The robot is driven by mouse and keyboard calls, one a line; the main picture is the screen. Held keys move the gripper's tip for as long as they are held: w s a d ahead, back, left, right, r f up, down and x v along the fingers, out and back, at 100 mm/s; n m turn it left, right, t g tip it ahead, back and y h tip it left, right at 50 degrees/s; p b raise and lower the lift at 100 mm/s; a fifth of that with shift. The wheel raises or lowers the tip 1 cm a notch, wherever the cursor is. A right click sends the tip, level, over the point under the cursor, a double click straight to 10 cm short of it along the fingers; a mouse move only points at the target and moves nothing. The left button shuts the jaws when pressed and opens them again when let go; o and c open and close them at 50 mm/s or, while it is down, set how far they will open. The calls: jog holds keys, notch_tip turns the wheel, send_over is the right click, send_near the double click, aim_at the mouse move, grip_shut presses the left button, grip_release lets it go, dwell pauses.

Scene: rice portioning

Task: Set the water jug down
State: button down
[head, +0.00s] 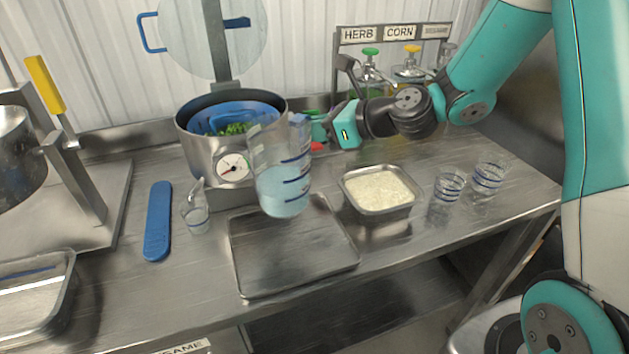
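The water jug (283,172) is a clear jug with blue bands and pale blue water in its lower part. It is in the middle of the head view, slightly tilted, and appears to be above the back of a flat metal tray (296,263). My gripper (318,128) reaches in from the right to the jug's blue handle side. Its fingers are partly hidden behind the jug and handle, but it appears closed on the handle. Whether the jug's base touches anything is hard to tell.
Behind the jug stands a pot (201,151) with a gauge and a blue bowl. A rice pan (379,190) and two banded glasses (449,186) stand to the right. A small measuring cup (197,218) and a blue utensil (158,222) lie left. The tray's surface is bare.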

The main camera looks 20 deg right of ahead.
notch_tip(320, 180, down, 10)
jog(key=shift+f+b, duration=0.25)
jog(key=shift+b, duration=0.15)
jog(key=shift+f, duration=0.2)
jog(key=c, duration=1.2)
grip_release()
jog(key=shift+r, duration=0.1)
